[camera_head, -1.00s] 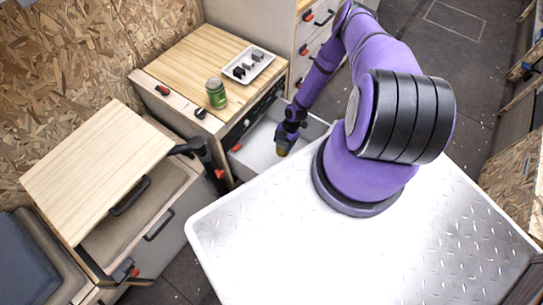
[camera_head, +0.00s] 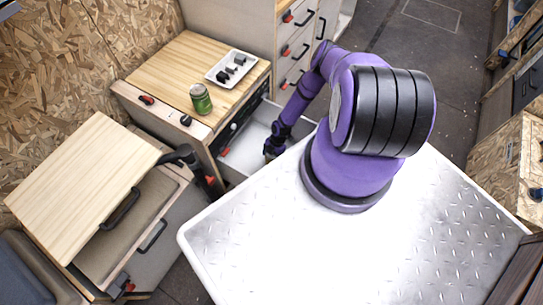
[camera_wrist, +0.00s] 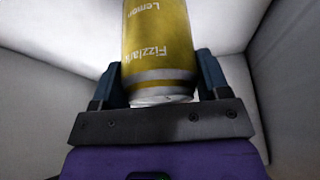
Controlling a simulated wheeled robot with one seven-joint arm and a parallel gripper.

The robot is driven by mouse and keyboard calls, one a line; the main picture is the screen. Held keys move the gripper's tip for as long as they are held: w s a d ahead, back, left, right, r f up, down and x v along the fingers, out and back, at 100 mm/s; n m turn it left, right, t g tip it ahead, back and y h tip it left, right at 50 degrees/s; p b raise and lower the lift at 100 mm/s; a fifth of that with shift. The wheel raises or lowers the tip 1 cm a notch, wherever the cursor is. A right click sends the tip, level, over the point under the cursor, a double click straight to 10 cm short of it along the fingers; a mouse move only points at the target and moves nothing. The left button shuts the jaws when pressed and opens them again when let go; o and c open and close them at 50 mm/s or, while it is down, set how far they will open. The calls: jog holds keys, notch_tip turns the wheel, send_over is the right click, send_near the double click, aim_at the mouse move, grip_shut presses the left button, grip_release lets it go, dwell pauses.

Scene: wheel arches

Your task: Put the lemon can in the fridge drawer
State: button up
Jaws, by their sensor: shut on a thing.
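The yellow lemon can (camera_wrist: 157,40), with "Lemon" and "Fizzla" lettering, is between the two fingers of my gripper (camera_wrist: 158,82) in the wrist view. The fingers are shut on it near its silver end. In the head view my gripper (camera_head: 272,150) reaches down into the open fridge drawer (camera_head: 243,150), a white-grey bin pulled out of the wooden cabinet. The can is mostly hidden there. In the wrist view the drawer's pale walls (camera_wrist: 285,70) surround the can and gripper. I cannot tell whether the can touches the drawer floor.
A green can (camera_head: 201,98) and a white tray (camera_head: 231,67) with small dark items stand on the wooden counter (camera_head: 170,75) above the drawer. A wooden-topped unit (camera_head: 85,180) with an open drawer is at left. My metal-plate base is in front.

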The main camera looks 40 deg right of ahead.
jog(key=o, duration=1.2)
jog(key=shift+f, duration=0.1)
jog(key=shift+o, duration=0.2)
jog(key=v, duration=1.2)
